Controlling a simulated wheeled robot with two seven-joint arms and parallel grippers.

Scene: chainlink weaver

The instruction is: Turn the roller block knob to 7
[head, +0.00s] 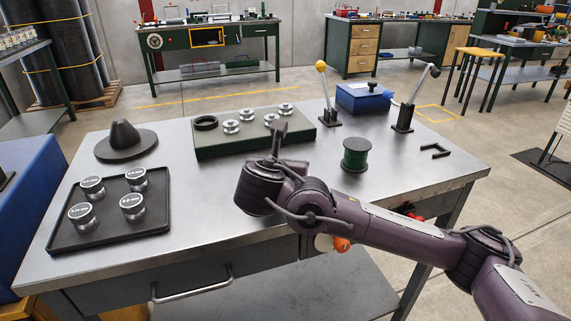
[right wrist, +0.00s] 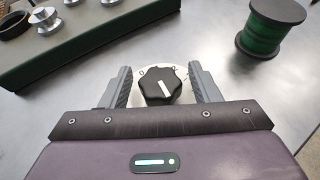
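The black lobed knob (right wrist: 153,88) stands on a round white dial (right wrist: 176,72) and has a white line on top. My right gripper (right wrist: 160,84) is open, with one finger on each side of the knob and what look like narrow gaps. In the head view my right gripper (head: 278,143) is low over the table, in front of the green roller block (head: 215,145), and it hides the knob. The block carries several silver rollers and a black ring. My left gripper is out of view.
A green spool (head: 355,155) stands right of the gripper. Two levers (head: 328,105) and a blue box (head: 364,98) stand behind it. A black tray (head: 110,235) with silver weights is at the left, a black cone (head: 124,136) behind it. The front middle of the table is bare.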

